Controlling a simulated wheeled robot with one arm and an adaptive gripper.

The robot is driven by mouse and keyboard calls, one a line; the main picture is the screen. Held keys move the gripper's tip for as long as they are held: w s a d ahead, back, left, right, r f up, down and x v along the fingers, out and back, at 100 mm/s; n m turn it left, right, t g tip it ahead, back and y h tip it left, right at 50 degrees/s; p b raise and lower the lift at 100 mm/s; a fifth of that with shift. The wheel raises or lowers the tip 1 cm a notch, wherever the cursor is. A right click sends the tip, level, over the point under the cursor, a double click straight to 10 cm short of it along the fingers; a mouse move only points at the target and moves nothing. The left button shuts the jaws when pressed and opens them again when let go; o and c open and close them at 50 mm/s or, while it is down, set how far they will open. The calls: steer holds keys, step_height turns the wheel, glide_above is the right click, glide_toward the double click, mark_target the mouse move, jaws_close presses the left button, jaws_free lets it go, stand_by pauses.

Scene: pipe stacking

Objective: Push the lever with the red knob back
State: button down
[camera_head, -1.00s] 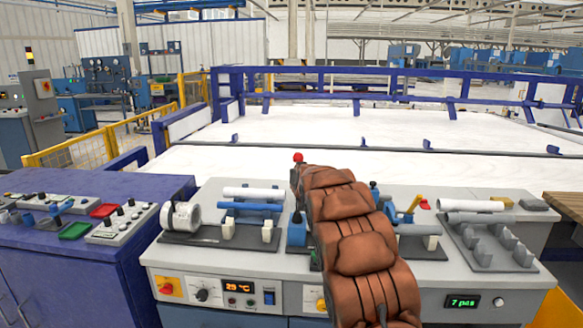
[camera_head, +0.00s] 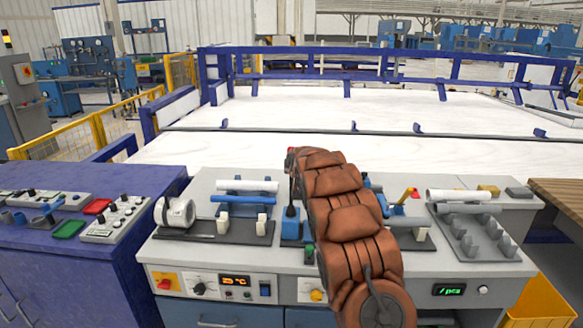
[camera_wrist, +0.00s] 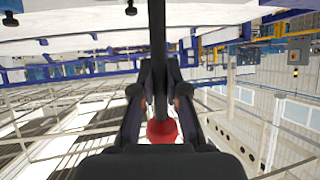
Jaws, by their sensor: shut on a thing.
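The lever is a thin dark stick with a red knob (camera_head: 291,150), standing about upright from a blue base (camera_head: 291,228) on the grey console. My brown-covered arm reaches over the console just right of it and hides most of the gripper in the head view. In the wrist view, my gripper (camera_wrist: 159,78) has both dark fingers closed on the lever's dark stick (camera_wrist: 158,30). The red knob (camera_wrist: 162,132) sits between the fingers, close to the palm.
A white pipe (camera_head: 247,186) lies on a holder left of the lever. A smaller red-tipped yellow lever (camera_head: 410,193) stands right of my arm, with more pipes (camera_head: 460,195) on a grey rack beyond. A blue railing (camera_head: 400,73) encloses the white area behind.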

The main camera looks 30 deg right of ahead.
steer(key=shift+d+r, duration=0.1)
steer(key=c, duration=1.4)
jaws_free()
steer(key=shift+w, duration=0.1)
steer(key=shift+c, duration=0.2)
steer(key=shift+o, duration=1.3)
steer(key=v, duration=1.2)
